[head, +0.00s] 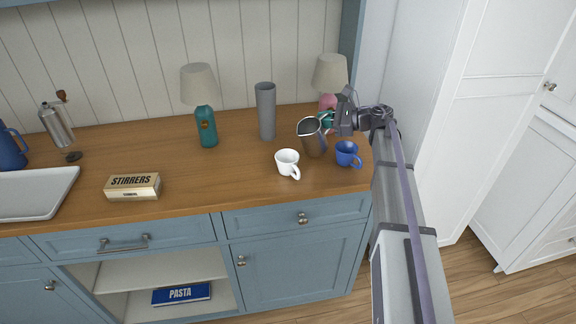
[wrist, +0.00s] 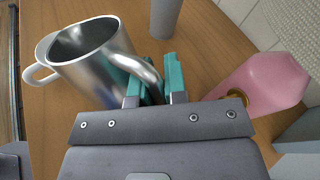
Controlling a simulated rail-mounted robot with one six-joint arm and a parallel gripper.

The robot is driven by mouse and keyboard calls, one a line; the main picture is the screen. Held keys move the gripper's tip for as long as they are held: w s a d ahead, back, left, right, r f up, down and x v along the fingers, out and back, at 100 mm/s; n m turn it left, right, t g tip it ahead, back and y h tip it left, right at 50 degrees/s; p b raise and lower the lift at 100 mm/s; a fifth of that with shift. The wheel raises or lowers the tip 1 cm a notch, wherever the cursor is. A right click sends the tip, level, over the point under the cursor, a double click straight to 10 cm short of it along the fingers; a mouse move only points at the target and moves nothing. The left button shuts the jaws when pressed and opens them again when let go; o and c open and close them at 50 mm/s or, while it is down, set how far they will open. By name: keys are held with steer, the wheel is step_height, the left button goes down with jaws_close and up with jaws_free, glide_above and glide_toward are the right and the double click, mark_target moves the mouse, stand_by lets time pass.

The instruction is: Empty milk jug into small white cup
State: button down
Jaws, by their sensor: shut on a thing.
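The milk jug is a shiny metal jug (head: 313,142) near the right end of the wooden counter. My gripper (head: 327,121) comes from the right and is shut on the jug's handle. In the wrist view the teal fingertips (wrist: 158,76) close around the handle of the jug (wrist: 100,78). The jug looks about upright, its mouth open and dark inside; I cannot tell its contents or whether it touches the counter. The small white cup (head: 287,160) stands upright just left of and in front of the jug. Its white handle (wrist: 36,73) shows behind the jug in the wrist view.
A blue cup (head: 347,152) stands close to the jug's right. A grey tumbler (head: 266,112) and a teal lamp (head: 207,125) stand behind to the left. A pink lamp (wrist: 268,82) is close beside my gripper. The counter (head: 225,170) left of the white cup is clear.

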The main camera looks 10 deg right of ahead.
steer(key=shift+s+a, duration=0.95)
steer(key=shift+a, duration=0.15)
